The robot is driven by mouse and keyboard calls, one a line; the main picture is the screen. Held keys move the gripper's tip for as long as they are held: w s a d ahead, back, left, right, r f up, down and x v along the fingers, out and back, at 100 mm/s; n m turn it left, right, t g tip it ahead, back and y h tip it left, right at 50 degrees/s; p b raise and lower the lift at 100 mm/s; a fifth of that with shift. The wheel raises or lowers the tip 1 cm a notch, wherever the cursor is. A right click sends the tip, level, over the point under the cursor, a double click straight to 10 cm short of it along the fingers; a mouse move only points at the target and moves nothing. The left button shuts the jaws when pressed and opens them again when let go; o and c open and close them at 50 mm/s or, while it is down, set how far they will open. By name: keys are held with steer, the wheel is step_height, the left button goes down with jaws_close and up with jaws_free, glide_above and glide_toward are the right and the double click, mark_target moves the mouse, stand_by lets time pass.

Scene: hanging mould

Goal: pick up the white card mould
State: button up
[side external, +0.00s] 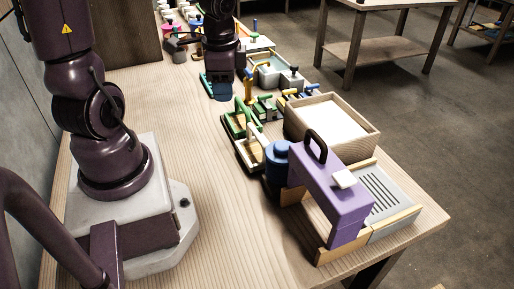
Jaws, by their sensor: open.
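A small mould with a white frame and white upright handle (253,150) stands on the wooden table, just in front of a similar green one; I take it to be the white card mould. Its right end is partly hidden behind the blue round container. My gripper (220,88) is low over the table farther back, behind and left of the white mould and clearly apart from it. It is open; the fingers are small and dark here, and I see nothing held between them.
The green mould (238,120) stands close to the white one. A blue container (277,165), a purple press-like block (335,195) and a wooden box (365,145) crowd the right side. Several small coloured tools stand farther back. The table's left-front part (235,235) is clear.

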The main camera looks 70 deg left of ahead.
mark_target(257, 134)
steer(key=shift+w+f+m+t+h, duration=0.15)
steer(key=shift+w+f+m+t, duration=0.15)
steer(key=shift+w+f+m, duration=1.25)
steer(key=shift+w+f+m+t+h, duration=0.25)
steer(key=shift+w+f+m, duration=0.4)
steer(key=shift+f+m, duration=1.8)
steer(key=shift+w+f+m+t+h, duration=0.1)
steer(key=shift+w+f+m+t, duration=0.25)
steer(key=shift+w+f+m, duration=1.6)
steer(key=shift+s+d+f+m, duration=0.15)
steer(key=shift+s+f+m, duration=0.2)
steer(key=shift+f, duration=0.25)
steer(key=shift+s+d+f+m, duration=0.15)
steer(key=shift+s+f+m, duration=0.1)
steer(key=shift+f+m, duration=0.25)
steer(key=shift+w+a+f, duration=0.1)
steer(key=shift+w+f, duration=0.05)
steer(key=shift+f, duration=0.75)
jaws_close()
